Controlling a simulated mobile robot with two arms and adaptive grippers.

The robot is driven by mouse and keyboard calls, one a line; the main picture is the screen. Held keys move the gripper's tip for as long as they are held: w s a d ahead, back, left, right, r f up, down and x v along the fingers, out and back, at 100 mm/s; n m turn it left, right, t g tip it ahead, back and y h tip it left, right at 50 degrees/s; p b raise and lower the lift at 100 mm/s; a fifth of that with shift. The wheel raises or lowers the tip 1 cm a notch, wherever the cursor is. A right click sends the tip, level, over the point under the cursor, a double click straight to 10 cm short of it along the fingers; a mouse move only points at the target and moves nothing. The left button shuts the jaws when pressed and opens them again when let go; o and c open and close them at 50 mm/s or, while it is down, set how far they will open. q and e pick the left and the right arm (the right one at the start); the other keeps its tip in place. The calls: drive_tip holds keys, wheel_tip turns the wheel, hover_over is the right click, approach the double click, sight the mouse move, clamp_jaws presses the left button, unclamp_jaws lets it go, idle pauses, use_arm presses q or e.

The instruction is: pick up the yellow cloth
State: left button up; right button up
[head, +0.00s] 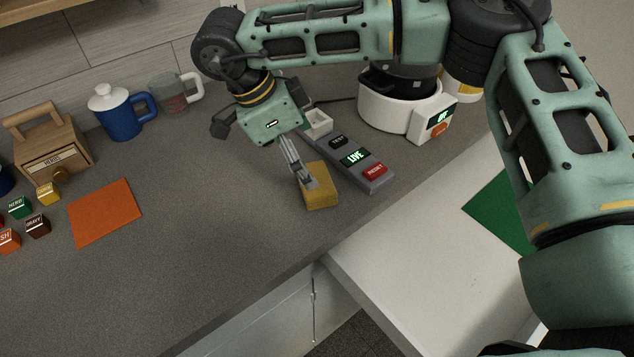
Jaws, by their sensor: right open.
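The yellow cloth (320,195) lies on the grey counter near its front edge, right of the picture's middle line of the counter. It looks like a thick, folded block. My right gripper (304,181) reaches down from above, with its fingers at the cloth's upper left part and hiding some of it. The jaws are open. Whether the fingertips touch the cloth I cannot tell. My left gripper is not in view.
A grey panel reading LIVE (355,157) stands close behind the cloth. A white device (390,112) is farther back. An orange square (104,213), small labelled cubes (37,225), a wooden box (45,145) and a blue pot (121,117) are left. The counter's front middle is clear.

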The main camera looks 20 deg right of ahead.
sight(317, 178)
drive_tip(key=shift+d+f, duration=0.3)
drive_tip(key=shift+f, duration=0.2)
drive_tip(key=shift+s+d+f+p, duration=0.1)
drive_tip(key=shift+d+f+p, duration=0.05)
drive_tip(key=shift+f+p, duration=0.2)
drive_tip(key=p+x, duration=0.1)
drive_tip(key=x, duration=0.3)
drive_tip(key=shift+f, duration=0.25)
drive_tip(key=shift+d+f, duration=0.15)
drive_tip(key=shift+f, duration=0.2)
drive_tip(key=c, duration=0.6)
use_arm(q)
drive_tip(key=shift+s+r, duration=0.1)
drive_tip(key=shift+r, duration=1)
use_arm(e)
drive_tip(key=c, duration=0.6)
